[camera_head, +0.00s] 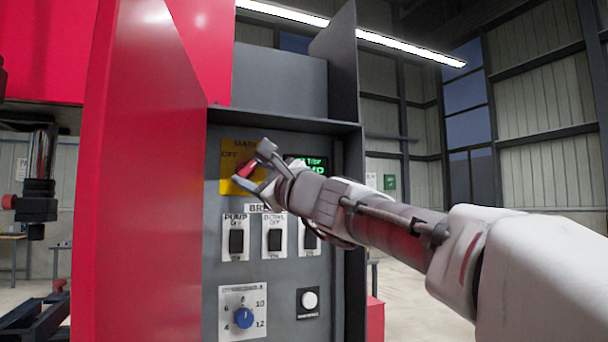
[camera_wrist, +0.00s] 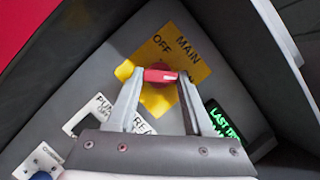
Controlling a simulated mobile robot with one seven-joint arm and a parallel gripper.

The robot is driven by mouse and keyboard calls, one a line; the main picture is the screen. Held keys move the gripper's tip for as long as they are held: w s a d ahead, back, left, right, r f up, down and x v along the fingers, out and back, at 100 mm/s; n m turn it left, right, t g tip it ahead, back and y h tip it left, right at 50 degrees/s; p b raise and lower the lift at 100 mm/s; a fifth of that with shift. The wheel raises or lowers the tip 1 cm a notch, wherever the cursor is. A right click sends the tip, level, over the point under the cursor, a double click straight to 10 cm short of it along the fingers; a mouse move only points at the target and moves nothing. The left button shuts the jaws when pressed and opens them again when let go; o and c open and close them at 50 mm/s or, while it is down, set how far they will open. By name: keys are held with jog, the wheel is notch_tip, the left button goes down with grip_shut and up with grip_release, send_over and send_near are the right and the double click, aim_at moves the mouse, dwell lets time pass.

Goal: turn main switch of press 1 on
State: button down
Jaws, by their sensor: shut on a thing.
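The main switch (camera_head: 247,169) of the press is a red handle on a yellow plate (camera_head: 229,186) marked MAIN and OFF, high on the grey control panel. My gripper (camera_head: 258,167) reaches it from the right with one finger above and one below. In the wrist view, the red switch handle (camera_wrist: 161,75) sits between the two fingertips of my gripper (camera_wrist: 158,76), which is shut on it. The handle lies across the gap between the fingers. Part of the plate and its lettering is hidden behind the fingers.
Below are black breaker switches (camera_head: 236,241), a blue dial (camera_head: 244,318) and a white push button (camera_head: 310,300). A green-lit display (camera_head: 313,164) is partly covered by my arm. A red side wall (camera_head: 140,200) stands left of the panel, and a grey shelf (camera_head: 285,120) juts out above it.

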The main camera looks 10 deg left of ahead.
jog(key=shift+c, duration=1.4)
grip_release()
jog(key=b+v, duration=0.1)
jog(key=v, duration=1.6)
jog(key=shift+s, duration=0.2)
jog(key=shift+d, duration=0.15)
